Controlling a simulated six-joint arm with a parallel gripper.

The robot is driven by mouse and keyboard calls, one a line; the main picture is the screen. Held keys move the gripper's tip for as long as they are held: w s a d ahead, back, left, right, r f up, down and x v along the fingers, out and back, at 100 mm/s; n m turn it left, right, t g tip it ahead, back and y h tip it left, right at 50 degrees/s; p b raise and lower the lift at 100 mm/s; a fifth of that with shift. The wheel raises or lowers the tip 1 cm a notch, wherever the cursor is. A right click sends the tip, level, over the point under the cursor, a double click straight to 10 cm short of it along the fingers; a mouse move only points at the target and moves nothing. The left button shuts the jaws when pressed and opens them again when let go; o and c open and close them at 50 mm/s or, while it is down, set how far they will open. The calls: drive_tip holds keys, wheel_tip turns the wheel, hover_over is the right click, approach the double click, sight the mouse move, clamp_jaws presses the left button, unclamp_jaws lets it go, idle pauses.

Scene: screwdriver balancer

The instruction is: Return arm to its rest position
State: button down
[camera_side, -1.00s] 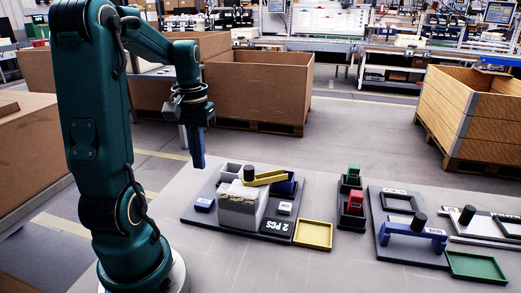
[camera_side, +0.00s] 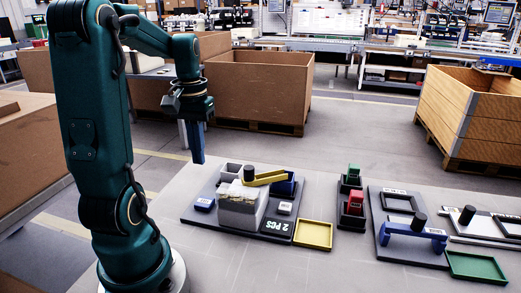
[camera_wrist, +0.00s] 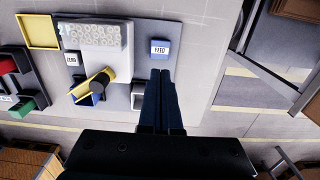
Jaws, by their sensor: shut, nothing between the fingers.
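My gripper (camera_side: 198,160) hangs fingers down in the side view, left of and above the dark fixture plate (camera_side: 190,221). In the wrist view its two blue fingers (camera_wrist: 158,90) lie together, shut with nothing between them. The plate carries a grey block (camera_side: 240,212) with a pale, bumpy top, a yellow lever with a black knob (camera_side: 265,177), and a small blue block (camera_side: 204,203) marked FEED in the wrist view (camera_wrist: 160,47). The fingers touch none of these.
A yellow tray (camera_side: 313,235) sits at the plate's right corner. Red and green blocks in black holders (camera_side: 352,205), a blue bridge piece (camera_side: 412,234) and a green tray (camera_side: 476,267) stand further right. Large brown crates (camera_side: 258,90) are behind the table. Space above the plate is clear.

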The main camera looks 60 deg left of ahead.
drive_tip(key=shift+f, duration=4.5)
drive_tip(key=shift+f, duration=0.95)
drive_tip(key=shift+r, duration=3.5)
wheel_tip(320, 180, up, 6)
hover_over(204, 201)
drive_tip(key=shift+f, duration=5.55)
